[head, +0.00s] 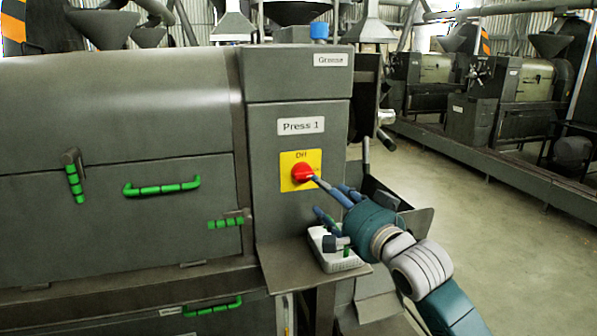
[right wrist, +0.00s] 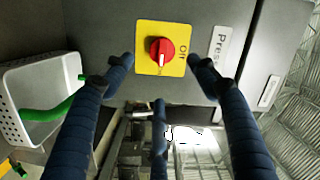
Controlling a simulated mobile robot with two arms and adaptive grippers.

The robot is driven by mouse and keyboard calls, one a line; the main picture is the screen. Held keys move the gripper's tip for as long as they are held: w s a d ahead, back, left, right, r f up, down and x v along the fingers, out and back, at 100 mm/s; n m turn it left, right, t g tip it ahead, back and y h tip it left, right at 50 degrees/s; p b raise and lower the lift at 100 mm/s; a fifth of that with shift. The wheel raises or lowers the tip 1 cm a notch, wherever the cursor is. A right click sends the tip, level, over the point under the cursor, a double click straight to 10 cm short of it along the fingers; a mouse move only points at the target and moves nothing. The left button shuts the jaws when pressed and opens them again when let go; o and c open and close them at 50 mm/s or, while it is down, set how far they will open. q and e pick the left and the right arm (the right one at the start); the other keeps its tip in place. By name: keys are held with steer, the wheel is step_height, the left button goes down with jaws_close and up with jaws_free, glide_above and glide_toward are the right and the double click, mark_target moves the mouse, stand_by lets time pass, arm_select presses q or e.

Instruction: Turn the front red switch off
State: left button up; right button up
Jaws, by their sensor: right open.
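The red switch (head: 303,173) is a round knob on a yellow plate (head: 288,184) on the front of the cabinet marked "Press 1". The word "Off" stands at the plate's top. In the right wrist view the red knob (right wrist: 161,51) lies ahead between the fingers; a pale mark on it seems to point down, with "Off" to its right. My right gripper (head: 323,197) is open and empty, just right of and below the knob. One fingertip looks close to the knob; contact cannot be told. My left gripper is out of view.
A white perforated basket (head: 333,262) with a green-handled item stands on a small shelf (head: 283,268) below the switch. The press body (head: 110,110) with green handles (head: 162,187) fills the left. Other presses (head: 475,115) stand at the back right, with open floor between.

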mark_target(307, 176)
steer(key=x, duration=0.1)
steer(key=p+x, duration=0.1)
steer(key=x, duration=0.3)
steer(key=shift+w+a+r, duration=0.1)
steer(key=shift+w+r, duration=0.1)
steer(key=shift+r, duration=0.2)
steer(key=p+x, duration=0.1)
steer(key=x, duration=0.2)
steer(key=shift+f, duration=0.2)
steer(key=shift+x, duration=0.95)
steer(key=shift+c, duration=0.6)
steer(key=c, duration=1)
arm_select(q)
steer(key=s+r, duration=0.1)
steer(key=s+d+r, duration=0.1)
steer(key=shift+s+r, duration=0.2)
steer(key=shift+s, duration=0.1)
arm_select(e)
steer(key=shift+c, duration=0.2)
